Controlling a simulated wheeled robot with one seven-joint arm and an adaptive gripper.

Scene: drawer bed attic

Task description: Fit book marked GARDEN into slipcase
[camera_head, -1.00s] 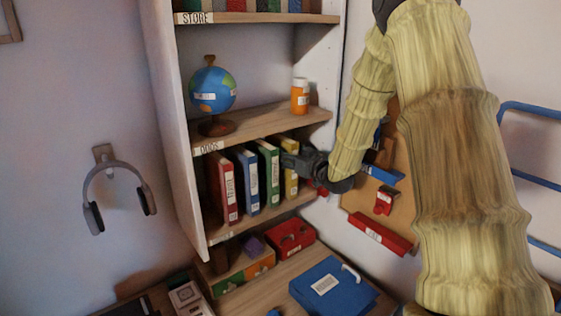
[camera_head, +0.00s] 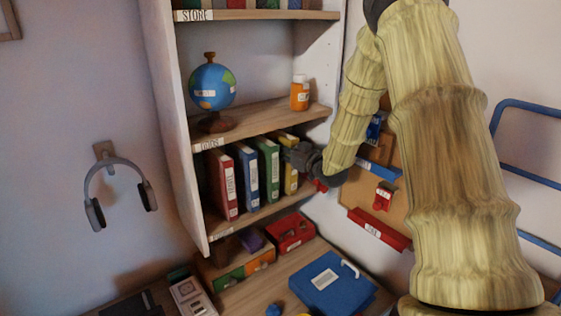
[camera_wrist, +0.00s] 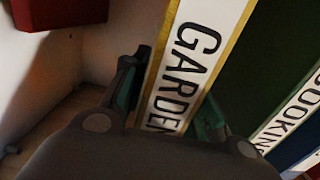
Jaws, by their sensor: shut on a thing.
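The yellow book marked GARDEN (camera_head: 290,176) stands at the right end of a row of books on the lower shelf. Its white-labelled spine (camera_wrist: 190,65) lies between my fingers in the wrist view. My gripper (camera_head: 296,156) is shut on this spine, with one finger on each side; the wrist view shows the fingers (camera_wrist: 172,105) close up. The book is still in the row, next to the green book (camera_head: 269,170), whose label reads partly as COOKING in the wrist view. I cannot make out which thing is the slipcase.
Blue (camera_head: 247,178) and red (camera_head: 222,185) books stand left of the green one. A globe (camera_head: 212,87) and orange bottle (camera_head: 300,95) sit on the shelf above. Below are a red box (camera_head: 290,232) and a blue case (camera_head: 333,285). A pegboard (camera_head: 360,200) hangs at right.

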